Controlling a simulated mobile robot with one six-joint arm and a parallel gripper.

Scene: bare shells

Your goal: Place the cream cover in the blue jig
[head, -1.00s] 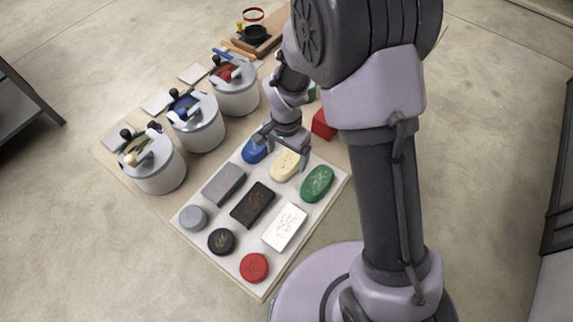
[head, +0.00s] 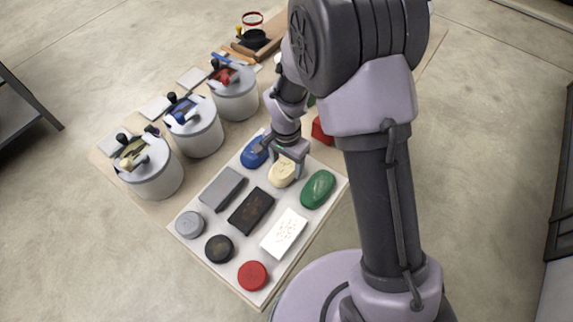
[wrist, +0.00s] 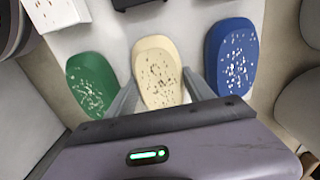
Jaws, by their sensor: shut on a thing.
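The cream cover (head: 281,174) is an oval, speckled piece at the pale board between the blue and green ovals. It shows in the middle of the wrist view (wrist: 158,72). My gripper (head: 286,160) is down over it, with one finger on each side, shut on it. I cannot tell whether the cover is clear of the board. The blue jig (head: 186,110) sits on top of the middle white drum, to the left of my gripper; its inside is partly hidden by its dark-knobbed clamp.
The pale board (head: 232,262) also holds a blue oval (head: 253,152), a green oval (head: 318,189), rectangular blocks and round pieces. Drums with a red jig (head: 225,77) and an olive jig (head: 132,152) flank the blue one. A red block (head: 321,131) is behind the board.

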